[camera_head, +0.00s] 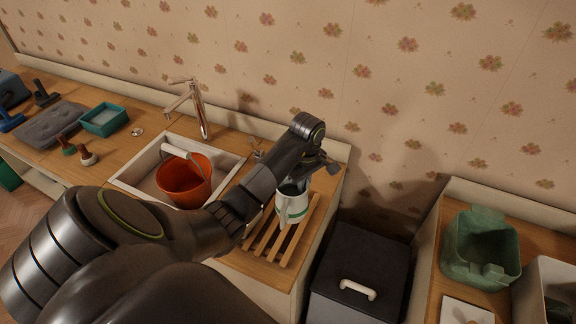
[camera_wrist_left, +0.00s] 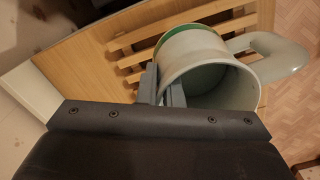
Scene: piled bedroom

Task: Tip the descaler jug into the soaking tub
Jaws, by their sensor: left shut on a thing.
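The white jug with a green band (camera_head: 293,205) stands upright on a slatted wooden rack (camera_head: 272,250) at the right end of the counter. In the left wrist view, I look into the open mouth of the jug (camera_wrist_left: 212,68), with its handle to the right. My left gripper (camera_head: 300,184) is shut on the jug's rim. In the wrist view, its fingers (camera_wrist_left: 163,88) straddle the jug wall. A green, open-topped tub (camera_head: 456,250) stands on the right-hand surface, across from the jug. My right gripper is not in view.
An orange bucket (camera_head: 183,184) sits in the white sink (camera_head: 136,181) below a tap (camera_head: 195,105). A dark, lidded box (camera_head: 370,255) fills the gap between counter and right surface. A white container (camera_head: 543,285) and a pale tile (camera_head: 464,312) lie near the green tub.

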